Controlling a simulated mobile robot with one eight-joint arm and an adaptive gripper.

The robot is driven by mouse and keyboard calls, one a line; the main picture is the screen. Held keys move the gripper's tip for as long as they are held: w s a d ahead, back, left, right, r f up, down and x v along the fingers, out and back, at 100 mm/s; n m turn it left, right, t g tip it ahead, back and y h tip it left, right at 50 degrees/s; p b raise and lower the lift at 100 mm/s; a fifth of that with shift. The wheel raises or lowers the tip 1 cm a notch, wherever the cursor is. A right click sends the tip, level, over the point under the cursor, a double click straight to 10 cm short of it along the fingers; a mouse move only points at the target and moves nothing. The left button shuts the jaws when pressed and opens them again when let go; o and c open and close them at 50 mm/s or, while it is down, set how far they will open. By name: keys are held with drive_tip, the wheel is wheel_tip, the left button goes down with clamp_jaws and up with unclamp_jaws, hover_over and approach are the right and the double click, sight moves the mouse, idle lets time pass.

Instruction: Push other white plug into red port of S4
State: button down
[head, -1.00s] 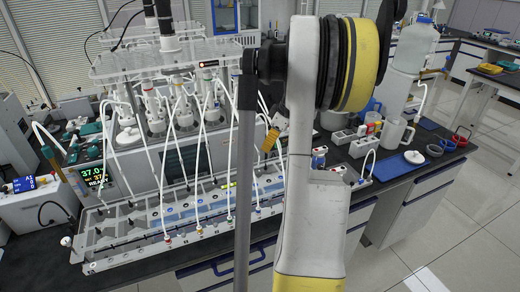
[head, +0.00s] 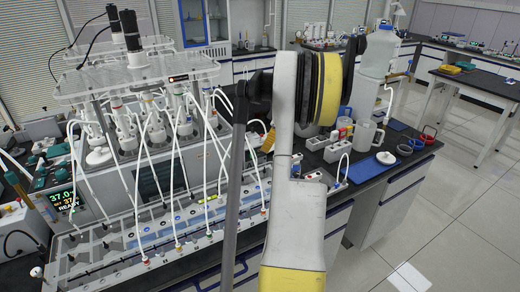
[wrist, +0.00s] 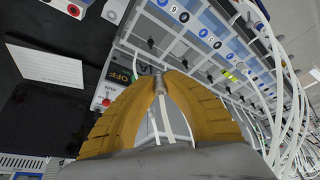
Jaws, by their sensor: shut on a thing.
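In the wrist view my gripper (wrist: 159,82), with two ribbed yellow fingers, is shut on a small pale plug-like piece, mostly hidden between the fingertips. A white tube (wrist: 166,118) runs back between the fingers from it. Beyond the tips is a rail (wrist: 190,55) with several round ports and printed numbers. I cannot read an S4 label. In the head view, my arm hides most of the gripper; a bit of yellow (head: 268,140) shows behind it.
The reactor rack (head: 140,85) stands at left with several white tubes arching down to a long port tray (head: 110,262). A control box with an OFF label and red button (wrist: 106,102) is beside the fingers. White blocks, jugs and a blue mat (head: 372,168) occupy the bench right.

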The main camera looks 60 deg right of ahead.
drive_tip(key=s+d+p, duration=0.2)
drive_tip(key=s+d, duration=0.4)
drive_tip(key=d, duration=0.7)
drive_tip(key=shift+s+p, duration=0.2)
drive_tip(key=shift+p, duration=0.15)
drive_tip(key=shift+d+f, duration=0.1)
drive_tip(key=shift+f+b, duration=2.35)
drive_tip(key=shift+f, duration=1.75)
drive_tip(key=shift+f+b, duration=0.55)
drive_tip(key=shift+f, duration=0.55)
drive_tip(key=c, duration=1.5)
unclamp_jaws()
drive_tip(key=shift+o, duration=0.2)
